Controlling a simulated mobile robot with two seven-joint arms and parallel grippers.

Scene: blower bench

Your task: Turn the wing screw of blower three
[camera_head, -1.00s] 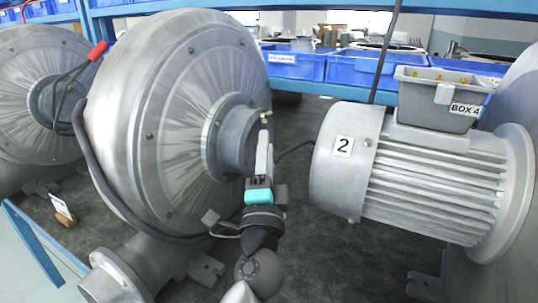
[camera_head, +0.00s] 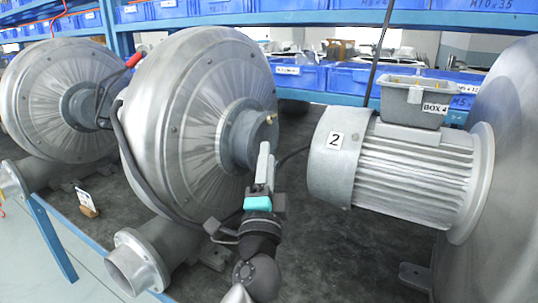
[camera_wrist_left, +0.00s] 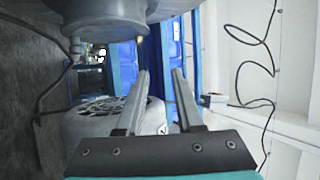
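A small brass screw (camera_head: 270,119) sticks out of the round hub of the grey blower (camera_head: 190,120) in the middle of the head view. No number shows on this blower, so I cannot tell whether it is blower three. My left gripper (camera_head: 265,147) is just below the screw, pointing up, apart from it in the picture. In the left wrist view the two fingers of the left gripper (camera_wrist_left: 161,72) are spread with nothing between them. A small brass tip (camera_wrist_left: 141,37) shows above the fingers there, under a grey round body. My right gripper is not in view.
A motor marked 2 (camera_head: 400,165) stands to the right, with a grey box (camera_head: 414,102) labelled BOX 4 on top. Another blower (camera_head: 60,95) stands at the left. Blue bins (camera_head: 300,75) line the shelf behind. A dark cable (camera_head: 125,150) hangs along the middle blower.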

